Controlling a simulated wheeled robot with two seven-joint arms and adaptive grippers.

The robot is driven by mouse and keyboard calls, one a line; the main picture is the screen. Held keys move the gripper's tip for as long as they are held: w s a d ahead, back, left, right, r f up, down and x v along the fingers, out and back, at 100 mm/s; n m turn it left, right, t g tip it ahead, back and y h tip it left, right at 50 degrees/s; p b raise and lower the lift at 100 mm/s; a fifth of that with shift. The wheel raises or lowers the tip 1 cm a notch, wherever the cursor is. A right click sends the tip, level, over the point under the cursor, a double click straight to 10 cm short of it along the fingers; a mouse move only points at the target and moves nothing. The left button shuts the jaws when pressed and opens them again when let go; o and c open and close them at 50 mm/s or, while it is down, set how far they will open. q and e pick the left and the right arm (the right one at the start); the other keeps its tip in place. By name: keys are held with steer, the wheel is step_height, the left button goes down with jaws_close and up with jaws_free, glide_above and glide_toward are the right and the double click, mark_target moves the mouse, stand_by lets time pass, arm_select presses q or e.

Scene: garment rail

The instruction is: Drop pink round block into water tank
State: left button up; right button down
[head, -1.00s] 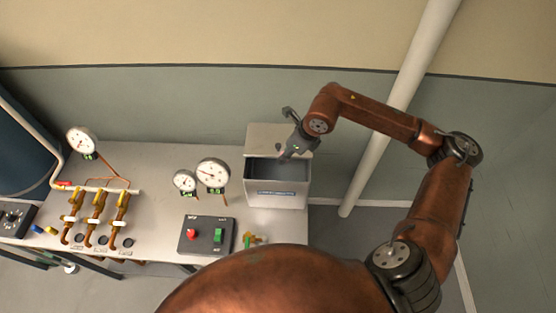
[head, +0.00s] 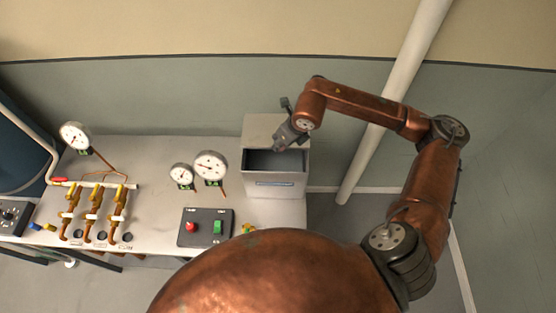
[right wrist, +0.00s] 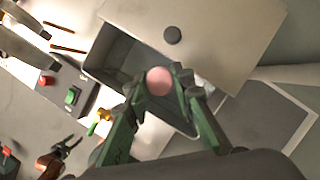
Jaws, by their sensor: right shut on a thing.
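The pink round block (right wrist: 160,81) is between the fingertips of my right gripper (right wrist: 160,88) in the right wrist view. The gripper is shut on it. The water tank (head: 275,186) is a grey open box at the right end of the bench, with a label on its front. My right gripper also shows in the head view (head: 284,139), over the tank's opening near its back edge. The block cannot be made out in the head view.
A lid-like plate with a dark knob (right wrist: 172,35) lies beside the tank's opening. A control box (head: 205,227) with red and green buttons, two gauges (head: 210,166) and brass valves (head: 94,205) stand to the left. A pale pipe (head: 395,100) rises at right.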

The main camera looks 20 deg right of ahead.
arm_select(q)
steer(key=shift+w, duration=0.2)
arm_select(e)
steer(key=shift+f, duration=0.25)
steer(key=c, duration=1.6)
jaws_free()
arm_select(q)
steer(key=shift+w, duration=0.1)
arm_select(e)
steer(key=v, duration=1.2)
arm_select(q)
steer(key=shift+d, duration=0.1)
arm_select(e)
steer(key=shift+s+f, duration=0.1)
